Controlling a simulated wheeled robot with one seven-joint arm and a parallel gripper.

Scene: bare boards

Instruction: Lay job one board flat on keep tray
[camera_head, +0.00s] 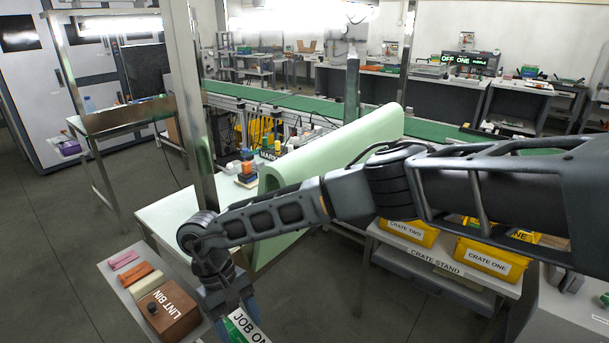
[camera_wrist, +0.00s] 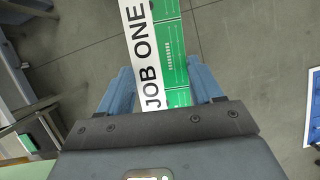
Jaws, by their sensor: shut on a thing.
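The job one board is a green circuit board (camera_wrist: 172,50) with a white strip reading "JOB ONE". In the wrist view it stands between the blue fingers of my gripper (camera_wrist: 160,85), which is shut on it, over bare grey floor. In the head view my gripper (camera_head: 232,312) is low at the bottom edge, right of the lint bin, and part of the board (camera_head: 242,326) shows there, cut off by the frame. I cannot make out a keep tray in either view.
The brown lint bin (camera_head: 168,312) stands on a grey stand with coloured blocks at bottom left. A pale green bench (camera_head: 172,218) with a large curved sheet (camera_head: 345,140) lies behind my arm. The crate stand (camera_head: 420,254) holds yellow crates at right. A blue, white-edged item (camera_wrist: 312,112) shows at the wrist view's right.

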